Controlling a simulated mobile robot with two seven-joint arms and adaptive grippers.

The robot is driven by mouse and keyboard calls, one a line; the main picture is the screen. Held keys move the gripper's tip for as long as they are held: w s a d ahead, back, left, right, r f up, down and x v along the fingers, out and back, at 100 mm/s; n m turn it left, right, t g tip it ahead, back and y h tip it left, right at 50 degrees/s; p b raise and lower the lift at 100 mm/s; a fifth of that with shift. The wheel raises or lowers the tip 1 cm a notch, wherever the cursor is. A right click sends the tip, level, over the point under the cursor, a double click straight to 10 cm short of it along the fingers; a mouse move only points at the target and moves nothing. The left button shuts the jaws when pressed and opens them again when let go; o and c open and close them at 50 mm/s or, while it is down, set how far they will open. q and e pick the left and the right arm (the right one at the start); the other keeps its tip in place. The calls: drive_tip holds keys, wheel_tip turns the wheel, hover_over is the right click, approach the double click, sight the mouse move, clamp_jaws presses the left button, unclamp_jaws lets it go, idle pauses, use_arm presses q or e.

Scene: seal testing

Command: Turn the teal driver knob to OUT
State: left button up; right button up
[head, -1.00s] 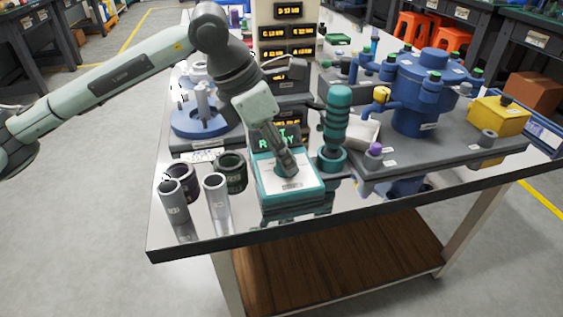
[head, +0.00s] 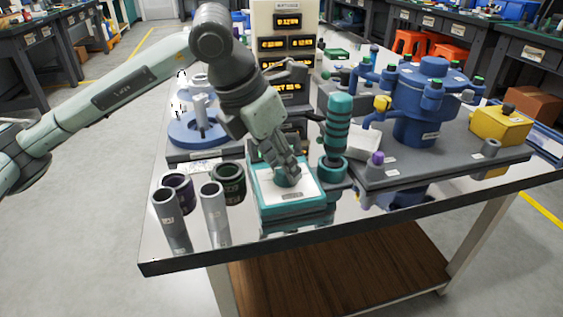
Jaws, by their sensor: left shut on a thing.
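The teal driver knob (head: 287,180) is a small round knob on the white top plate of a teal box (head: 291,209) near the table's front edge. My left gripper (head: 287,171) points down from above and is shut on the knob, hiding much of it. The knob's markings and pointer direction are too small or hidden to read. A teal ribbed upright driver (head: 339,125) stands just right of the box. My right gripper is out of view.
Grey cylinders (head: 214,212) and dark cups (head: 229,179) stand left of the box. A blue multi-armed fixture (head: 420,105) sits on a grey base to the right. A tower of amber displays (head: 286,44) stands behind.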

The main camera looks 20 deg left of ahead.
use_arm(q)
drive_tip(key=o, duration=1.1)
drive_tip(key=shift+o, duration=0.2)
drive_tip(key=v, duration=1.2)
